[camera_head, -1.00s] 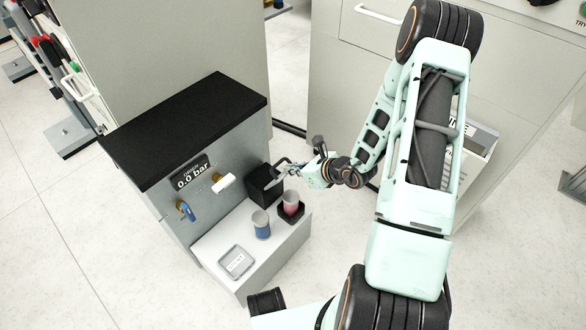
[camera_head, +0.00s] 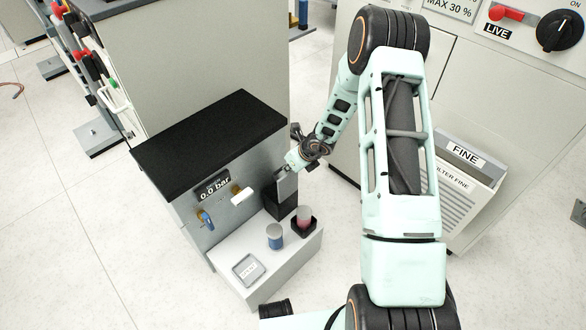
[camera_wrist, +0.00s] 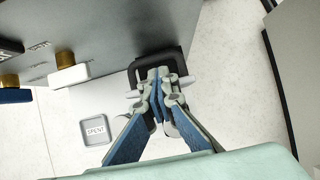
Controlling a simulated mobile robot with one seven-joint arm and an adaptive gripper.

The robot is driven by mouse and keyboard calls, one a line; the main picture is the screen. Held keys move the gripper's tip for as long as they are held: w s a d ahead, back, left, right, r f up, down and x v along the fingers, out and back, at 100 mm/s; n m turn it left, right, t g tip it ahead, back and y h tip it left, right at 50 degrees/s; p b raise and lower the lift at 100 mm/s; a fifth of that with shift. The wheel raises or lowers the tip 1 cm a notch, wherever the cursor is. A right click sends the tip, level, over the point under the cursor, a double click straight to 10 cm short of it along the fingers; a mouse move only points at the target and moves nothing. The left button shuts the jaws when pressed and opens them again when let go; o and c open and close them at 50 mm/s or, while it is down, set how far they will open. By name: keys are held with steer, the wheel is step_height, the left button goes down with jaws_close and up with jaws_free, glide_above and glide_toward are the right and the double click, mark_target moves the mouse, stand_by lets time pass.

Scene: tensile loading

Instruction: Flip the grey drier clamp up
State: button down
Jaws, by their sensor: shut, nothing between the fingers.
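My gripper (camera_wrist: 159,80) is shut in the wrist view, its fingertips together in front of a black frame (camera_wrist: 178,54) on the machine. Pale grey parts show around the fingertips, but I cannot tell fingers from clamp there. In the head view, my gripper (camera_head: 287,172) is at the upper part of the black drier housing (camera_head: 279,208) at the machine's right end. A grey piece at the housing's top looks like the clamp, partly covered by the gripper. I cannot tell its angle or whether the fingers touch it.
A blue cup (camera_head: 275,238) and a pink cup (camera_head: 304,217) in a black holder stand on the white ledge (camera_head: 262,285), beside a grey SPENT tray (camera_head: 248,270). A white-handled valve (camera_head: 243,197) and a blue valve (camera_head: 206,219) project from the machine's front.

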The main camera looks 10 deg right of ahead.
steer(key=shift+w+a+f, duration=0.6)
steer(key=shift+w+a, duration=0.2)
steer(key=shift+w, duration=0.15)
steer(key=shift+r, duration=0.1)
